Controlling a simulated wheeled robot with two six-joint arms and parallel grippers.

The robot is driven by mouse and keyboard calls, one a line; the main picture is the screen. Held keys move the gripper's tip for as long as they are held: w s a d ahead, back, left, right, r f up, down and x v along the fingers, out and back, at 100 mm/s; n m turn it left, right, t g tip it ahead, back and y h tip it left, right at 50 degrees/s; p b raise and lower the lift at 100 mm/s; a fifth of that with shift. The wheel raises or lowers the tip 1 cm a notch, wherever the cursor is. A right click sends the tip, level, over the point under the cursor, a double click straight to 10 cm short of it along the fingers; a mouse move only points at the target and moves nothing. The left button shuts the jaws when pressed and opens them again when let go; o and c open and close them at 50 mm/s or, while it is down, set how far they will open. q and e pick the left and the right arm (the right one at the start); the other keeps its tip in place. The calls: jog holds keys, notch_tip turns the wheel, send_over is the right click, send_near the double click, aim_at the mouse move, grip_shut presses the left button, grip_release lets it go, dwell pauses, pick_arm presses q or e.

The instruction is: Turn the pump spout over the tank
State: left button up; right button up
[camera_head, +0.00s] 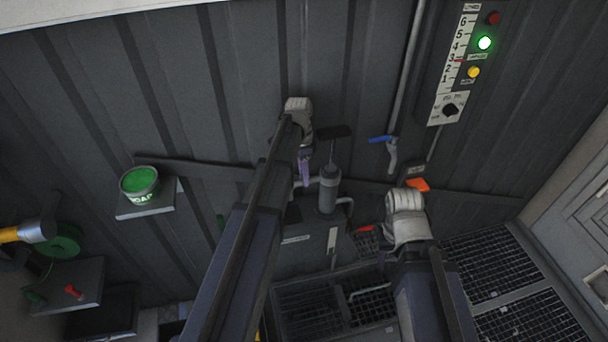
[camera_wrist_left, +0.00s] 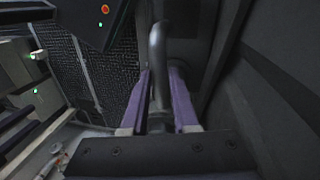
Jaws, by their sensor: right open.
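The hand pump (camera_head: 328,192) stands upright against the wall, a grey cylinder with a dark T-handle (camera_head: 334,132) on top. It stands at a dark box (camera_head: 300,255) with a pale strip, perhaps the tank. My left gripper (camera_head: 304,168) has purple fingers and is at the pump's left side. In the left wrist view a curved grey pipe (camera_wrist_left: 157,60), apparently the spout, rises between the fingers (camera_wrist_left: 161,95); they appear to touch it on both sides.
A blue-handled tap (camera_head: 381,139) on a wall pipe is above my right gripper. A control panel (camera_head: 456,65) with a lit green lamp is at upper right. A green pot (camera_head: 140,183) sits on a shelf at left. Floor grating (camera_head: 520,290) lies at lower right.

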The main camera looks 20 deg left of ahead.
pick_arm(q)
jog(key=o, duration=0.4)
